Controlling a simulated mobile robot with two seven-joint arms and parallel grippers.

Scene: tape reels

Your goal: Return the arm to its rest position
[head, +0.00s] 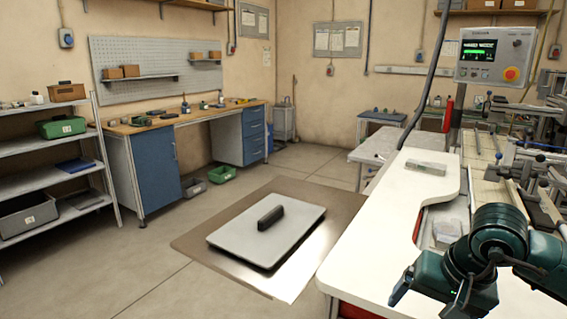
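One of my arms shows at the lower right, with dark green joints and links (497,238). It is bent above the near right part of the white worktop (385,225). No arm comes in from the left, and my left gripper is out of view.
A machine with rails and a control panel (494,58) stands right, behind the arm. A clear block (426,167) lies on the worktop. A grey slab (240,240) with a black block (270,217) sits on a floor mat. Shelves (50,182) stand left; floor between is open.

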